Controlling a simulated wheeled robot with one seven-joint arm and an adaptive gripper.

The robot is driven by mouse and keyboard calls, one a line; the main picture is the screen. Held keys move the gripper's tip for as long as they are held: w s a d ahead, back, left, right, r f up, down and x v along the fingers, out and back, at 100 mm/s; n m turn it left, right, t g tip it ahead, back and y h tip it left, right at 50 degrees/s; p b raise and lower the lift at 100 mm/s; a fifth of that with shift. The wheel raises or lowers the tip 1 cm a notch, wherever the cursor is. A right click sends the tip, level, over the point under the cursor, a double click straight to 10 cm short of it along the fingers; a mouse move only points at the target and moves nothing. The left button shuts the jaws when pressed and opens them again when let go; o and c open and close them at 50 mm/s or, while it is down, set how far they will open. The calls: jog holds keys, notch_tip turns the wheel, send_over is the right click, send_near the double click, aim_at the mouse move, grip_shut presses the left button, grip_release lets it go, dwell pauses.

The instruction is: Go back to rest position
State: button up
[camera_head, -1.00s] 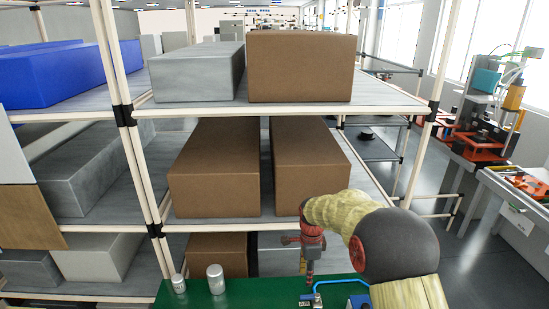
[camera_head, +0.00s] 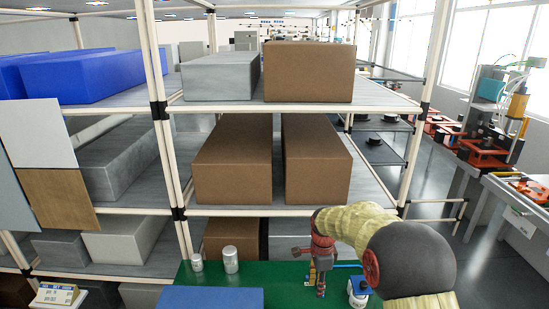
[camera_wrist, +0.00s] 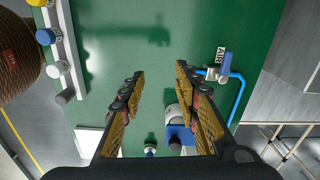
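My gripper (camera_wrist: 160,85) is open in the wrist view, its two padded fingers apart with nothing between them. It hangs above the green table (camera_wrist: 150,50) and points down at it. In the head view my gripper (camera_head: 320,285) shows small below the yellow-sleeved arm, over the right part of the green table (camera_head: 275,275). A blue and white fixture (camera_wrist: 180,130) of the press stands below the right finger and is partly hidden by it. A small valve with a blue tube (camera_wrist: 222,70) lies to the right of the fingers.
Two grey-white cylinders (camera_head: 231,260) stand at the table's back left. A tall shelf with brown boxes (camera_head: 232,160) rises behind the table. A brown round container (camera_wrist: 15,60) is at the wrist view's left edge. The table's middle is largely clear.

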jog(key=s+d+r+n+t+b, duration=0.1)
jog(key=s+r+n, duration=0.4)
jog(key=s, duration=0.6)
jog(key=s+d+r+n+t+b, duration=0.2)
jog(key=s+r+n, duration=0.4)
jog(key=s, duration=0.6)
jog(key=s+d+r+n+t+b, duration=0.1)
jog(key=s+r+n, duration=0.4)
jog(key=s, duration=0.7)
jog(key=shift+d+r+n+t+b, duration=0.3)
jog(key=shift+r+n+t+b, duration=0.1)
jog(key=shift+r+t+b, duration=0.5)
jog(key=shift+f, duration=0.1)
dwell(2.1)
